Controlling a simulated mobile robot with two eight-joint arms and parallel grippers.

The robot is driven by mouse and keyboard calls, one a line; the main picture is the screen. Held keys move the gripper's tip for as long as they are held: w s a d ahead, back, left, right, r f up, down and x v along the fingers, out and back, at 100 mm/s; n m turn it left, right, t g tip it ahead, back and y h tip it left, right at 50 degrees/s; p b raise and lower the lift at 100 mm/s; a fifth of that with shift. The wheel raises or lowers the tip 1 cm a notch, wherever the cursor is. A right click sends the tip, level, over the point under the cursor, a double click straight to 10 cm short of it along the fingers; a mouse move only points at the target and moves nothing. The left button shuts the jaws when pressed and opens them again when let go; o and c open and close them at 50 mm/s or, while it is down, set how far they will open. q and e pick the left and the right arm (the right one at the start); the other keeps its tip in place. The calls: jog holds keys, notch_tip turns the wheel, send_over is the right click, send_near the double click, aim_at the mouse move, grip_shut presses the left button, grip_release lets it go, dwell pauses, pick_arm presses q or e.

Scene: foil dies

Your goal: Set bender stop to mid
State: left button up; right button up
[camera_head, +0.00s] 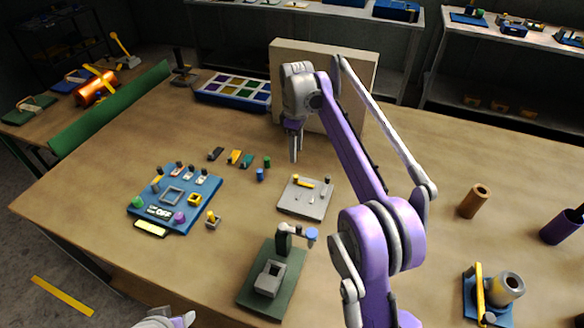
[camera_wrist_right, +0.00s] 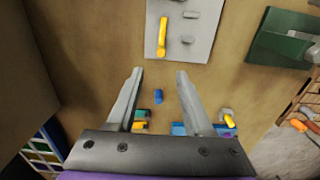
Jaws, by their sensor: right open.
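A light grey plate (camera_head: 301,206) with a yellow bar (camera_head: 304,183) and small pegs lies mid-table. It may be the bender; I cannot tell which part is its stop. My right gripper (camera_head: 294,158) is above the table behind the plate, pointing down. In the wrist view its fingers (camera_wrist_right: 160,74) are apart and empty, short of the plate. My left gripper's jaws are not visible.
A green-based press-like device (camera_head: 272,284) stands in front of the plate. A blue board (camera_head: 178,190) with several fittings lies left. A small blue cylinder (camera_head: 260,175) stands near the gripper. A beige upright panel (camera_head: 345,65) stands behind my right arm.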

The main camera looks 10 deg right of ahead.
aim_at(296, 176)
notch_tip(296, 176, down, 10)
jog(key=shift+s+f+b, duration=0.1)
jog(key=shift+s+b, duration=0.05)
jog(key=shift+b, duration=0.3)
grip_shut()
dwell(1.3)
